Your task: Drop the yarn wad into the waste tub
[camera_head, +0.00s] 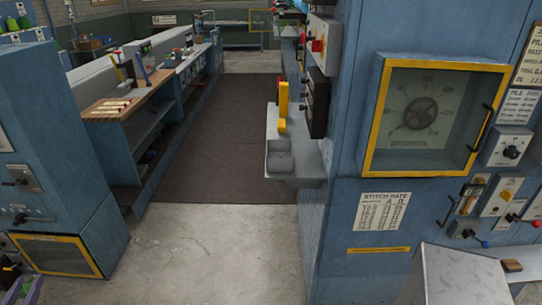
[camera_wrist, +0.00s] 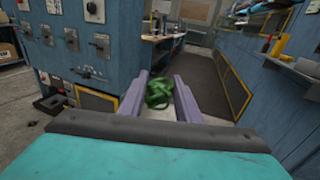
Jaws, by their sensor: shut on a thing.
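The yarn wad (camera_wrist: 158,94) is a tangled dark green bundle in the wrist view. It sits between the two pale purple fingers of my gripper (camera_wrist: 161,80), which is shut on it. The wad is held up in front of a blue machine and a dark aisle. I cannot make out a waste tub in either view.
A tall blue machine with a yellow-framed gauge window (camera_head: 420,115) stands at the right. A grey ledge (camera_head: 300,165) juts from its side. A workbench (camera_head: 130,100) lines the left of the dark floor mat (camera_head: 240,130). The pale concrete floor (camera_head: 210,250) ahead is clear.

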